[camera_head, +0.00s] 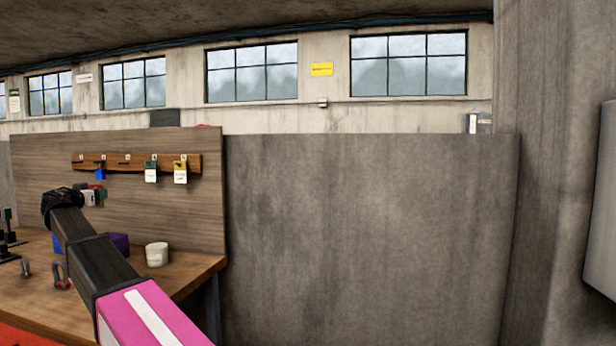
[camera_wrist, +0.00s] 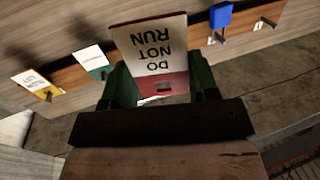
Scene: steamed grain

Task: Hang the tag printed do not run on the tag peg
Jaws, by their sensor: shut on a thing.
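The tag printed DO NOT RUN (camera_wrist: 152,48) is white with a red end that has a slot. My gripper (camera_wrist: 162,88) is shut on its red end, and the print shows upside down in the wrist view. In the head view the tag (camera_head: 88,198) is small and partly hidden by my gripper (camera_head: 93,193), left of and below the peg rail's middle. The wooden peg rail (camera_head: 135,161) on the panel carries several pegs with small white labels. The held tag appears apart from the rail. I cannot read which label marks the tag peg.
A green-and-white tag (camera_head: 151,173) and a yellow-and-white tag (camera_head: 180,173) hang at the rail's right. A blue item (camera_head: 100,174) hangs toward its left. A white tub (camera_head: 157,254), a purple box (camera_head: 118,242) and shackle-like pieces (camera_head: 60,276) are on the bench.

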